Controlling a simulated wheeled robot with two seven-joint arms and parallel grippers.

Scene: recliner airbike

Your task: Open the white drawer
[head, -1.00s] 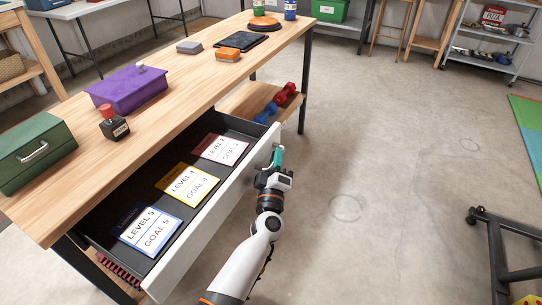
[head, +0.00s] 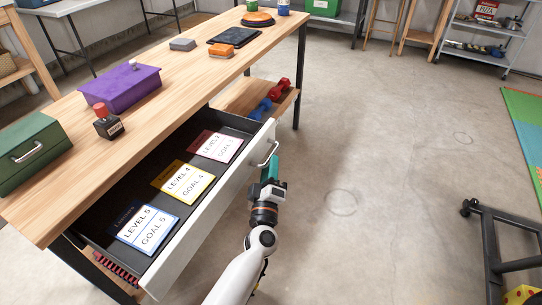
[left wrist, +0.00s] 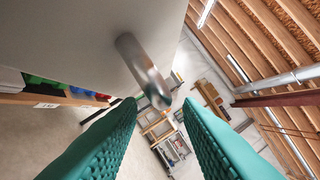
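The white drawer (head: 208,219) under the wooden workbench is pulled well out. Three cards lie inside it: a blue-edged one (head: 147,229), a yellow one (head: 182,182) and a red one (head: 217,147). Its metal handle (head: 268,155) shows on the front face. My left gripper (head: 273,165) is just in front of the drawer face, by the handle. In the left wrist view the green fingers (left wrist: 160,120) are apart with nothing gripped, and the handle (left wrist: 142,68) stands beyond them near the white face. My right gripper is not in view.
The workbench top (head: 150,120) holds a green toolbox (head: 30,155), a purple box (head: 120,88) and a dark tablet (head: 235,38). Red and blue dumbbells (head: 270,98) lie on its lower shelf. A black metal frame (head: 495,245) stands at right. Floor between is clear.

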